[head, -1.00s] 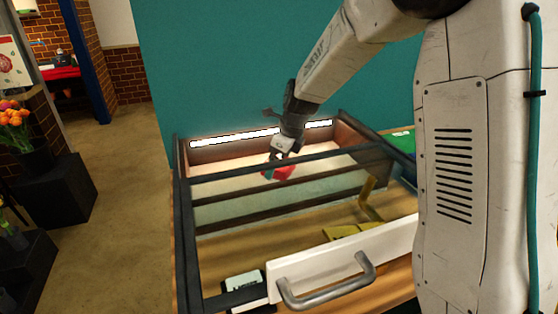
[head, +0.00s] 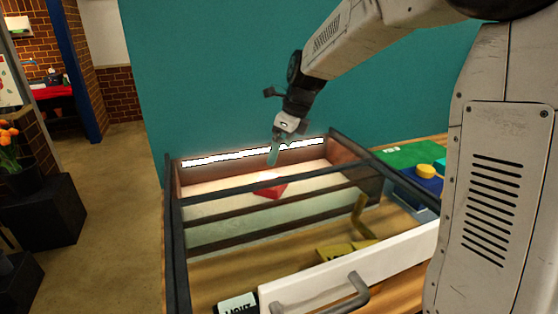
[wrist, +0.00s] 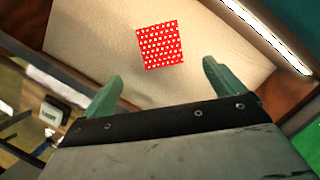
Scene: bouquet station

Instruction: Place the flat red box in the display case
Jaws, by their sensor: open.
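The flat red box (head: 271,188) lies on the pale floor of the display case (head: 174,235), toward its back. In the wrist view the red box (wrist: 160,45) shows white dots on its top and lies flat, apart from the case walls. My gripper (head: 274,155) is above the case, over the red box and clear of it. In the wrist view my gripper (wrist: 162,80) has its two green fingers spread wide with nothing between them. Part of the red box is hidden behind a dark frame bar in the head view.
A bright light strip (head: 250,153) runs along the case's back wall. Dark bars cross the case top. A white front panel with a metal handle (head: 345,297) is at the front. A yellow object (head: 347,249) and a white labelled block (head: 238,304) are near it.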

